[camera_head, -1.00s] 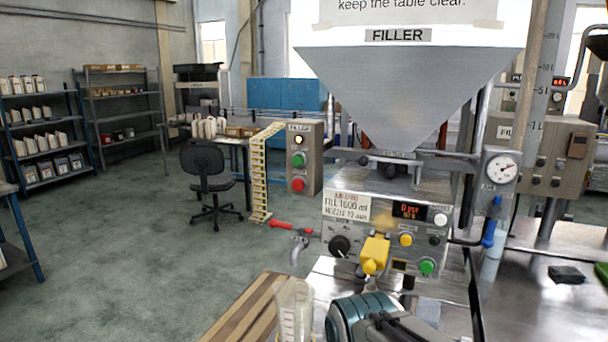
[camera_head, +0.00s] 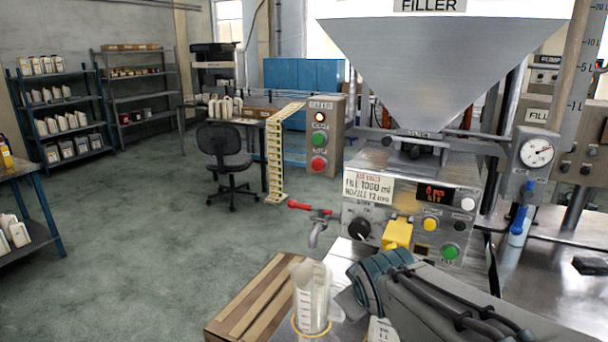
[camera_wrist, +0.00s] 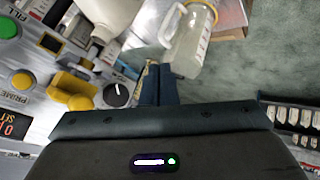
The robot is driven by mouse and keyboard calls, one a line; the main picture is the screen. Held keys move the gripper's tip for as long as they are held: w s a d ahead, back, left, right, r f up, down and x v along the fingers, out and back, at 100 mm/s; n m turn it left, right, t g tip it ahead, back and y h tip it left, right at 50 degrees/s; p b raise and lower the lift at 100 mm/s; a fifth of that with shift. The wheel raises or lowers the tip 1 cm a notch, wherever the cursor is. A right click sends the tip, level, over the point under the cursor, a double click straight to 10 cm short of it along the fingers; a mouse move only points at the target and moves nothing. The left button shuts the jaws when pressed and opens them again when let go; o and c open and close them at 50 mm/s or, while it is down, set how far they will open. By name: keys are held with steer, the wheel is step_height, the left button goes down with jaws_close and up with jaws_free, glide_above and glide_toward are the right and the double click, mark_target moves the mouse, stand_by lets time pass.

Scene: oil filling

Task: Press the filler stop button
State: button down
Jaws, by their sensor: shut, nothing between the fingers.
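The filler's control panel (camera_head: 408,225) stands below the hopper, right of centre in the head view. It has a black knob (camera_head: 359,229), a yellow block-like cover (camera_head: 397,236), a yellow button (camera_head: 430,224) and a green button (camera_head: 449,251). I cannot read which control is the stop button. The wrist view shows the yellow cover (camera_wrist: 72,84), a round yellow piece (camera_wrist: 80,102) beside it and the knob (camera_wrist: 118,95) at left. My gripper (camera_wrist: 160,70) is shut and empty, to the right of the knob. In the head view its fingertips are hidden.
A red-handled tap (camera_head: 313,212) sticks out left of the panel. A separate box (camera_head: 322,135) carries green and red buttons.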

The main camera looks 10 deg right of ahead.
steer(key=w+a+r+n+t+y+b, duration=0.1)
steer(key=w+a+r+n+t+y, duration=0.2)
steer(key=w+r+n+t, duration=0.6)
step_height(320, 180, up, 5)
steer(key=w+n+y, duration=0.2)
steer(key=n, duration=0.4)
steer(key=shift+b, duration=0.3)
steer(key=shift+w+d, duration=0.1)
steer(key=p, duration=0.2)
glide_toward(313, 165)
steer(key=w+a, duration=0.2)
steer(key=a, duration=0.1)
steer(key=w, duration=0.1)
steer(key=w+d+p, duration=0.1)
steer(key=w+d, duration=0.1)
steer(key=shift+w+f, duration=0.1)
steer(key=shift+w, duration=0.2)
